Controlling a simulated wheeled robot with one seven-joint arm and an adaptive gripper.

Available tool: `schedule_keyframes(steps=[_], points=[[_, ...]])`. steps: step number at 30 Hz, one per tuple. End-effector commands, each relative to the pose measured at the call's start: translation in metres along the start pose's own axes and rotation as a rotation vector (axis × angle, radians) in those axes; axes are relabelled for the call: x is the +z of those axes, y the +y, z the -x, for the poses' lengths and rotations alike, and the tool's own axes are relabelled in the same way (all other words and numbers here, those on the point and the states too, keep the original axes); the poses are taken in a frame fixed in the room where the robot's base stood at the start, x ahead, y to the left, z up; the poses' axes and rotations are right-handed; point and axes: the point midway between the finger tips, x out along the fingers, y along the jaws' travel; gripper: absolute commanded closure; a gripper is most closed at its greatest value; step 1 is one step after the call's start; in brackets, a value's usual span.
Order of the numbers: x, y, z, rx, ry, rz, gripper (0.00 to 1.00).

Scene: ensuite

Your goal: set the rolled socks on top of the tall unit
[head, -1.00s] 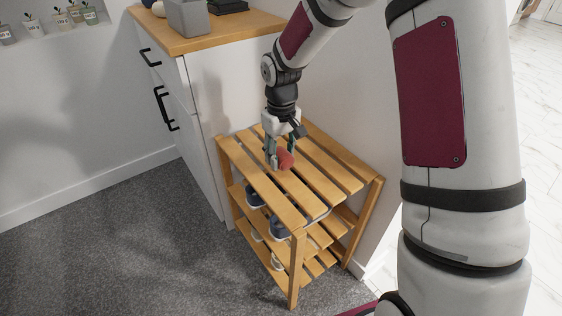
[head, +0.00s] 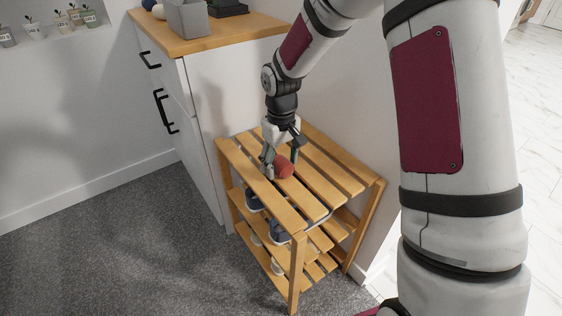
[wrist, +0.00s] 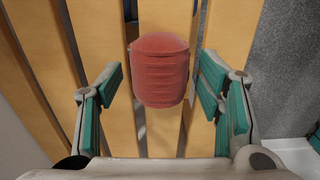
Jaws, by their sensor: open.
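The rolled socks (head: 284,168) are a small red bundle resting on the top slats of the wooden rack. In the wrist view the socks (wrist: 160,69) lie between the two fingers, with a gap on each side. My gripper (head: 282,160) is open and reaches down around the socks; it also shows in the wrist view (wrist: 158,98). The tall unit (head: 195,110) is a white cabinet with black handles and a wooden top (head: 225,36), standing behind and left of the rack.
The slatted rack (head: 330,165) holds dark shoes (head: 279,230) on its lower shelves. On the unit's top stand a grey box (head: 188,18) and a dark tray (head: 228,7). The front part of that top is clear. A white wall stands right behind the rack.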

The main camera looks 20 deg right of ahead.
Motion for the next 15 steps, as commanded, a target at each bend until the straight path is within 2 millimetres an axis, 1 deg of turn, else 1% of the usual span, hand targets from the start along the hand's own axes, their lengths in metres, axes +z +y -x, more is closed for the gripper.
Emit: schedule_keyframes(steps=[5,12,15], points=[[-0.001,0.001,0.025,0.001,0.004,-0.001,0.39],[-0.001,0.0,0.076,0.001,0.004,0.0,0.39],[-0.001,0.0,0.094,0.002,0.004,0.0,0.39]])
